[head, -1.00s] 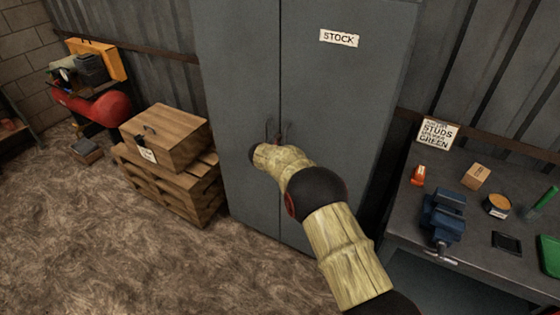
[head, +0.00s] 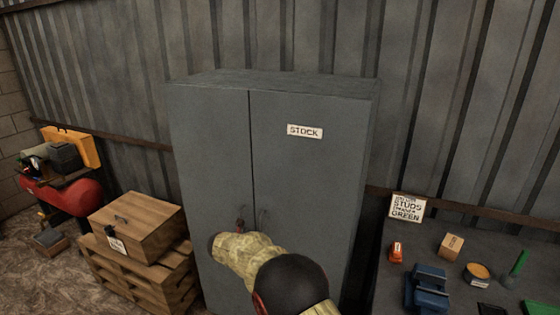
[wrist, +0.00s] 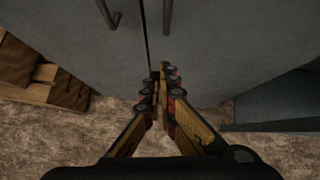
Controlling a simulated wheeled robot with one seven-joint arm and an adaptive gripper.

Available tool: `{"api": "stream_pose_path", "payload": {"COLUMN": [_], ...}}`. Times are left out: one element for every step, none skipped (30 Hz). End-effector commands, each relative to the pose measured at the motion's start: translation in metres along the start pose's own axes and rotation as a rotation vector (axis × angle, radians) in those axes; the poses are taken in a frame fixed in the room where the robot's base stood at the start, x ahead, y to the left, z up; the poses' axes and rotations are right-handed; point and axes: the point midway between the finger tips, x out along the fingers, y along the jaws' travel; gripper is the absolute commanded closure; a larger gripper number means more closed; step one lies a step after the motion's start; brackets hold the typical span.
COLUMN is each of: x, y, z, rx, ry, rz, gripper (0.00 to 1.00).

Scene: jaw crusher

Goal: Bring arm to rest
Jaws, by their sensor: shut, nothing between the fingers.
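My arm (head: 285,278) reaches up from the bottom of the head view toward the grey STOCK cabinet (head: 210,150). Both cabinet doors look closed, with a thin dark seam between them. In the wrist view my gripper (wrist: 163,72) is shut and empty, its fingertips together in front of the seam, below the two door handles (wrist: 167,15). I cannot tell whether the fingertips touch the door. In the head view the forearm hides most of the gripper.
A wooden box (head: 135,230) sits on stacked pallets (head: 140,275) left of the cabinet. A red compressor (head: 75,195) stands farther left. At right, a workbench (head: 395,285) carries a blue vise (head: 428,288), a sign (head: 407,208) and small items.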

Motion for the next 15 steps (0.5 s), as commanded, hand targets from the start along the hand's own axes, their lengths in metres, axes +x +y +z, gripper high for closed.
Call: {"api": "stream_pose_path", "payload": {"x": [0.000, 0.000, -0.001, -0.001, 0.000, 0.001, 0.001, 0.000, -0.005, -0.011, -0.020, -0.033, -0.044, -0.055, -0.072], "y": [0.007, 0.012, 0.022, 0.029, 0.035, 0.044, 0.051, 0.057, 0.065, 0.071, 0.077, 0.081, 0.083, 0.084, 0.082], "z": [0.001, 0.002, 0.005, 0.005, 0.002, -0.006, -0.012, -0.020, -0.028, -0.032, -0.035, -0.039, -0.042, -0.045, -0.048], "rx": [-0.044, -0.087, -0.160, -0.230, -0.312, -0.433, -0.528, -0.624, -0.749, -0.844, -0.936, -1.062, -1.157, -1.255, -1.384], "ry": [-0.002, -0.010, -0.027, -0.041, -0.055, -0.073, -0.088, -0.103, -0.127, -0.150, -0.174, -0.210, -0.238, -0.267, -0.308], "rz": [0.025, 0.045, 0.080, 0.107, 0.136, 0.176, 0.208, 0.241, 0.285, 0.320, 0.356, 0.402, 0.437, 0.471, 0.517], "gripper": [1.00, 1.00, 1.00, 1.00, 1.00, 1.00, 1.00, 1.00, 1.00, 1.00, 1.00, 1.00, 1.00, 1.00, 1.00]}}
